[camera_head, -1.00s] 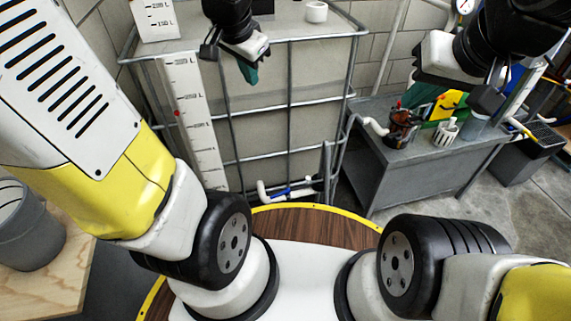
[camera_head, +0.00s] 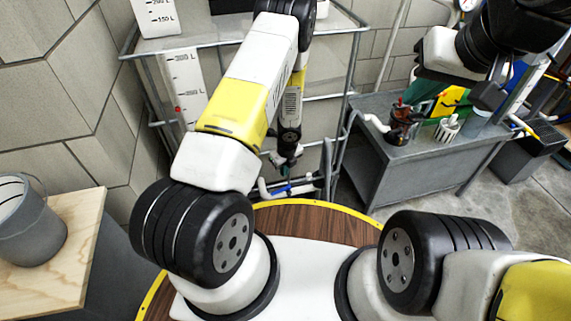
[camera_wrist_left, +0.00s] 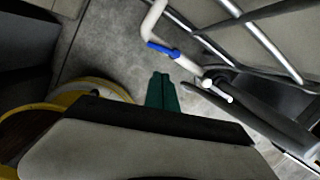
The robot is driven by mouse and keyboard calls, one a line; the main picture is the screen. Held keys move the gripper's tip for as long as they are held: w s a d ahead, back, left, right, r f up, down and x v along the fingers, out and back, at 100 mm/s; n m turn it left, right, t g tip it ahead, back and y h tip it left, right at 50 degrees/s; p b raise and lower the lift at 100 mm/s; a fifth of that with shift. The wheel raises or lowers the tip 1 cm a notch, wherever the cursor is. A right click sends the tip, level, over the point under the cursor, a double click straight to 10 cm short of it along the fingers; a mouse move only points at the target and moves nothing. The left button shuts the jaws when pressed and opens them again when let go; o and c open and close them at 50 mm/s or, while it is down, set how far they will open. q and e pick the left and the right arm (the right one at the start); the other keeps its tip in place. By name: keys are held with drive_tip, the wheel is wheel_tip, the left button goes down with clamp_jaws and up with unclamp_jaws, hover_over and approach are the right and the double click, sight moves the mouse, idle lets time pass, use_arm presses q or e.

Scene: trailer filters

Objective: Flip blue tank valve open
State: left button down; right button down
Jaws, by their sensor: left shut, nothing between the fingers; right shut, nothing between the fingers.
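The blue valve handle (camera_head: 281,189) sits on the white pipe (camera_head: 301,183) low at the front of the caged tank (camera_head: 325,108). In the left wrist view the blue handle (camera_wrist_left: 163,49) lies along the white pipe (camera_wrist_left: 153,20). My left gripper (camera_head: 285,163) points down just above the valve, apart from it as far as I can tell. Its green fingers (camera_wrist_left: 162,90) are shut and empty in the left wrist view, below the handle. My right gripper (camera_head: 487,97) is at the upper right over the grey bench; its fingers are hard to make out.
A grey bench (camera_head: 420,152) with a red-and-black item (camera_head: 402,128) and a white slotted cup (camera_head: 447,129) stands right of the tank. A grey bucket (camera_head: 32,232) sits on a wooden board (camera_head: 75,263) at left. Metal cage bars surround the tank.

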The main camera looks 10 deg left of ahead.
use_arm(q)
wheel_tip(320, 180, down, 4)
drive_tip(key=s+m, duration=0.1)
drive_tip(key=s, duration=0.1)
approach(280, 190)
wheel_tip(280, 190, down, 5)
drive_tip(key=s, duration=0.3)
drive_tip(key=shift+w+a+f, duration=0.15)
drive_tip(key=shift+w+f, duration=0.35)
drive_tip(key=shift+w, duration=0.05)
drive_tip(key=shift+w+a+f, duration=0.15)
drive_tip(key=shift+w+f, duration=0.35)
drive_tip(key=shift+w, duration=0.1)
drive_tip(key=shift+m, duration=0.3)
